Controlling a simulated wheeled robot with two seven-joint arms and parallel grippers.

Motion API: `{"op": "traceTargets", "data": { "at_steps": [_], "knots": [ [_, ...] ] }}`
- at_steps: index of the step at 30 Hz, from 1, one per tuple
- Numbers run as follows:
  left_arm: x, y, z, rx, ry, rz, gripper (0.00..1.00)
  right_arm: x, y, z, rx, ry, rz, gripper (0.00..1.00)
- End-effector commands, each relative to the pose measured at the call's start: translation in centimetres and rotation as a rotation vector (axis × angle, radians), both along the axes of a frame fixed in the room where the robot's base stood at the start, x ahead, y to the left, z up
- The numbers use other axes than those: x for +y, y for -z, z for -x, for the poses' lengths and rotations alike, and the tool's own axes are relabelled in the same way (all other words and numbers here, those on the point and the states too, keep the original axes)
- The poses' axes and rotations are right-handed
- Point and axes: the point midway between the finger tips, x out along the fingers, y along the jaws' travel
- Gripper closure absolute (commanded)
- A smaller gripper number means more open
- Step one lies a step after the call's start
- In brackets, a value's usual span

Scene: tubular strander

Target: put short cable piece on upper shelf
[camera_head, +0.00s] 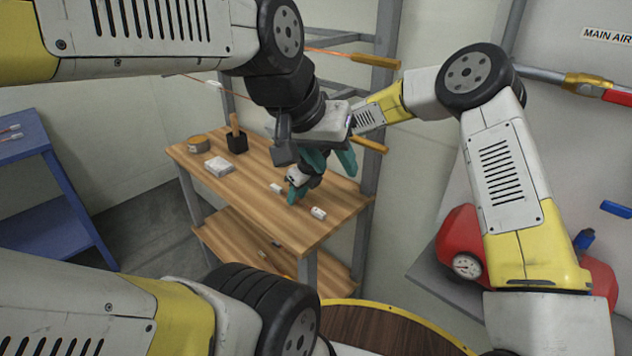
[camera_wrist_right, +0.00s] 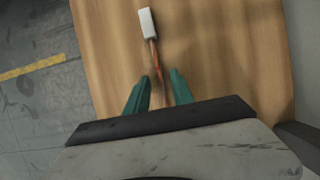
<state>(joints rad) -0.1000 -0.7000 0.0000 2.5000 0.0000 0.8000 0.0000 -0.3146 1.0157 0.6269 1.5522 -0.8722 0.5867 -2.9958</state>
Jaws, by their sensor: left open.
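The short cable piece is a thin orange-red cable with white end blocks, one end (camera_head: 318,213) and the other beyond my right gripper. It appears to lie on the wooden upper shelf (camera_head: 335,205). My right gripper (camera_head: 296,197) is low over the cable's middle, between the white ends. In the right wrist view its teal fingers (camera_wrist_right: 160,80) stand apart, one on each side of the cable (camera_wrist_right: 152,52), with a white end block (camera_wrist_right: 147,24) ahead. The other end is hidden there. My left gripper (camera_head: 332,162) is open and empty, above and right of the right one.
On the upper shelf stand a black block with a wooden handle (camera_head: 236,141), a white box (camera_head: 219,166) and a round tin (camera_head: 198,144). The lower shelf (camera_head: 232,238) holds small items. A blue rack (camera_head: 45,205) is at left, a red machine with a gauge (camera_head: 465,240) at right.

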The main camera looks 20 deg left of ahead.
Motion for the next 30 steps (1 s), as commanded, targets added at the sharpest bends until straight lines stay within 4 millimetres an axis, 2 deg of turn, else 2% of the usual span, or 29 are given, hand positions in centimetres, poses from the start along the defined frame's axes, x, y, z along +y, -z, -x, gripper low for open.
{"op": "traceTargets", "data": {
  "at_steps": [4, 12, 16, 21, 30],
  "knots": [
    [0.0, 0.0, 0.0, 0.0, 0.0, 0.0, 0.59, 0.0, -1.3, -0.1, -0.002, 0.002, -0.001, 0.72],
    [0.0, 0.0, 0.0, 0.0, 0.0, 0.0, 0.59, -1.8, -5.8, 0.6, -0.002, 0.002, -0.001, 0.72],
    [0.0, 0.0, 0.0, 0.0, 0.0, 0.0, 0.59, -2.4, -7.3, 0.9, -0.001, 0.002, -0.001, 0.72],
    [0.0, 0.0, 0.0, 0.0, 0.0, 0.0, 0.59, -2.7, -8.1, 1.1, 0.0, 0.0, 0.0, 0.72],
    [0.0, 0.0, 0.0, 0.0, 0.0, 0.0, 0.59, -2.7, -8.1, 1.1, 0.002, 0.007, -0.001, 0.72]
  ]
}}
